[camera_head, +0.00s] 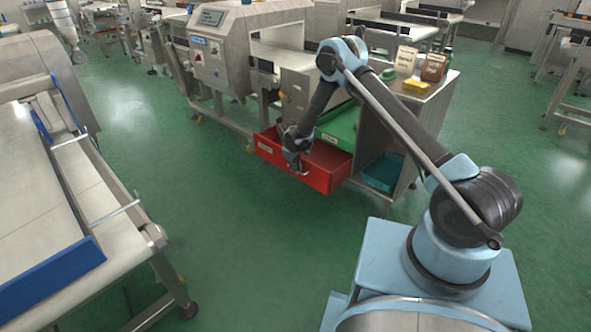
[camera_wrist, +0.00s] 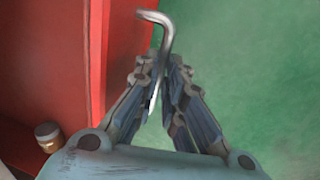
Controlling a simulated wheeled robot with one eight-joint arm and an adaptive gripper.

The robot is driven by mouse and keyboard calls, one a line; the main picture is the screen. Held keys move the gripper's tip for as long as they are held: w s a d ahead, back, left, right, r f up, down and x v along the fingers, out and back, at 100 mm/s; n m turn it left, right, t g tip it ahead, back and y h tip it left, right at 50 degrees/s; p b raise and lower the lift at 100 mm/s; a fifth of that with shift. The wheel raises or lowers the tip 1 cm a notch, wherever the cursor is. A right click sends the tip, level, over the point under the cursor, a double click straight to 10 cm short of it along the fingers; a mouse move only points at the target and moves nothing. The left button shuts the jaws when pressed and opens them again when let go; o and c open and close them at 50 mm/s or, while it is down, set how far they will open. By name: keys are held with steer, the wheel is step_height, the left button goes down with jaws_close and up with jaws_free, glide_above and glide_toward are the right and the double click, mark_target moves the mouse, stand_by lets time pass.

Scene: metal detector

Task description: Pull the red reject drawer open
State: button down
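The red reject drawer (camera_head: 318,172) stands out from the cabinet below the metal detector, with part of its inside showing. Its red wall also fills the left of the wrist view (camera_wrist: 122,45). My gripper (camera_head: 296,160) is at the drawer's front. In the wrist view my gripper's fingers (camera_wrist: 160,72) are close together on either side of the bent metal handle (camera_wrist: 168,35), shut on it. Part of the handle is hidden between the fingers.
A green bin (camera_head: 338,128) sits above and behind the drawer. A teal bin (camera_head: 383,172) is in the open shelf to the right. A conveyor with a blue guard (camera_head: 55,275) stands at left. Green floor in front of the drawer (camera_head: 255,230) is clear.

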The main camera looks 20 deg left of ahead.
steer(key=s+a, duration=0.2)
steer(key=s, duration=0.4)
steer(key=shift+s+a, duration=0.35)
steer(key=shift+a, duration=0.05)
steer(key=c, duration=1.7)
jaws_free()
steer(key=r, duration=0.4)
steer(key=s+r, duration=0.1)
steer(key=r, duration=0.2)
steer(key=s+a+r, duration=0.1)
steer(key=r, duration=0.3)
steer(key=shift+r, duration=0.35)
